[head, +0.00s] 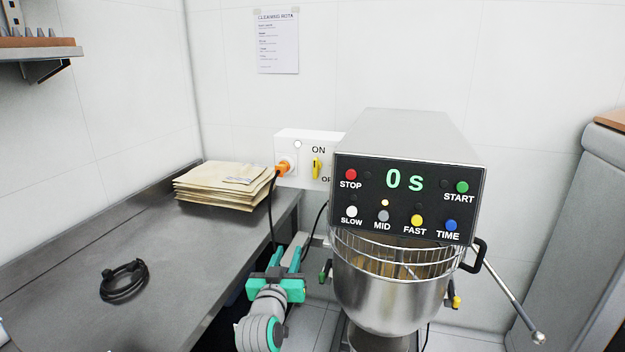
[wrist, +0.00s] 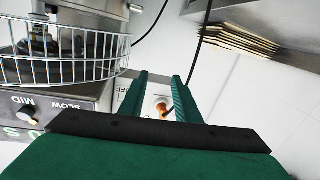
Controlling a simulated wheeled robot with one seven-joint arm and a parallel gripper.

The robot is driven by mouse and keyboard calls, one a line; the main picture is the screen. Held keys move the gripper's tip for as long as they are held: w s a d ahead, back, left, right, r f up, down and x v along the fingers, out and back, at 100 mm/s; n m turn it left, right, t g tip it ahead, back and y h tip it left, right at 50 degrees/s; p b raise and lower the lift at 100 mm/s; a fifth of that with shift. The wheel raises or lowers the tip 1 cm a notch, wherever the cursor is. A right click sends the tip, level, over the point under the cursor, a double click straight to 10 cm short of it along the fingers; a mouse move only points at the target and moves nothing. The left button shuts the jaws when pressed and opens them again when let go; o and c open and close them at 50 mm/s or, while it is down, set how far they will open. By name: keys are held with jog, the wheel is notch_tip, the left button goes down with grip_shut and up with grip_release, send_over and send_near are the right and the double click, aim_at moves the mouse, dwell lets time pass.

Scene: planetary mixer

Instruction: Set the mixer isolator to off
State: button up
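The mixer isolator is a white wall box (head: 292,146) behind the mixer's left side in the head view. Its yellow knob (head: 317,168) stands upright, towards the ON label; the OFF label below right is partly hidden by the mixer. An orange plug (head: 283,169) sits in the box's left side. My teal gripper (head: 287,257) is below and in front of the box, apart from it. In the wrist view my gripper (wrist: 161,82) is open and empty, with the orange plug (wrist: 161,108) seen beyond the fingers; the knob is not clear there.
The mixer (head: 408,150) with its steel bowl (head: 385,295) and wire guard stands right of my gripper. A steel counter (head: 150,240) on the left holds paper sacks (head: 225,187) and a coiled black cable (head: 124,281). A black cord hangs from the plug near my gripper.

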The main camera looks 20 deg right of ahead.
aim_at(315, 168)
jog(key=w+d+r+m+g+h, duration=0.1)
jog(key=w+d+r+m, duration=0.1)
jog(key=r, duration=0.7)
jog(key=w+d+r+m+h, duration=0.1)
jog(key=d+r+h, duration=0.15)
jog(key=r, duration=0.65)
jog(key=shift+y, duration=0.45)
jog(key=x, duration=1.1)
jog(key=shift+s+r, duration=0.1)
grip_shut()
